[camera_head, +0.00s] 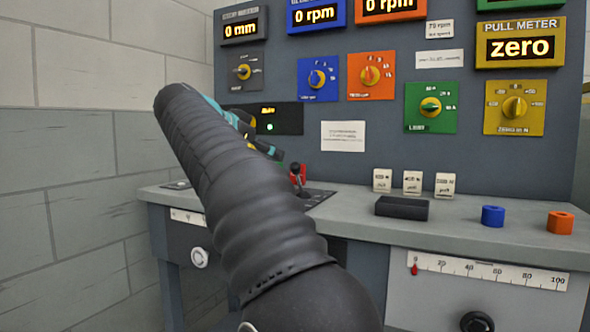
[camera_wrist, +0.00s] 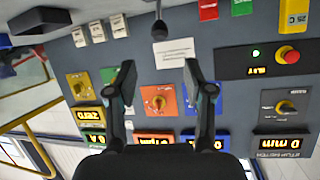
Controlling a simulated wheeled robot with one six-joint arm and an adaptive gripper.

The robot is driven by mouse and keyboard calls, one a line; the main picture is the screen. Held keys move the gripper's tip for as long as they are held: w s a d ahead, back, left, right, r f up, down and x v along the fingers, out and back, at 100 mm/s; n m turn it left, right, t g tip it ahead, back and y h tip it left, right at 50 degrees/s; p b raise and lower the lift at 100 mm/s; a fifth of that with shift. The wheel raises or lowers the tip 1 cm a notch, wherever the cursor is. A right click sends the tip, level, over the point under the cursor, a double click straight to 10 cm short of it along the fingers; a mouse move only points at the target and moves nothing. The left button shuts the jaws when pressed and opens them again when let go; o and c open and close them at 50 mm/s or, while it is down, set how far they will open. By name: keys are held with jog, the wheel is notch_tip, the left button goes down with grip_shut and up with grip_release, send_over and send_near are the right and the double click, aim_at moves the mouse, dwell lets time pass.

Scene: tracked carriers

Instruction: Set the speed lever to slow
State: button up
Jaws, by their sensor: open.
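A small lever with a dark knob (camera_head: 295,168) stands on the console's bench top, just right of my arm; its base is partly hidden. In the wrist view, which is upside down, a dark lever knob (camera_wrist: 159,29) shows at the top centre, beyond my fingertips and apart from them. My gripper (camera_wrist: 159,78) is open and empty, its two fingers spread before the panel. In the head view my gripper (camera_head: 255,135) is mostly hidden behind my arm, above and left of the lever. The lever's setting cannot be read.
A black display (camera_head: 275,119) with a green light is on the panel; its amber text is unclear. A red button (camera_wrist: 288,55) is beside it in the wrist view. White tags (camera_head: 412,183), a black block (camera_head: 402,208), blue (camera_head: 492,216) and orange (camera_head: 560,222) pieces stand on the right.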

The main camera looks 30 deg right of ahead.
aim_at(293, 165)
jog(key=x, duration=1.2)
jog(key=shift+b, duration=0.35)
grip_shut()
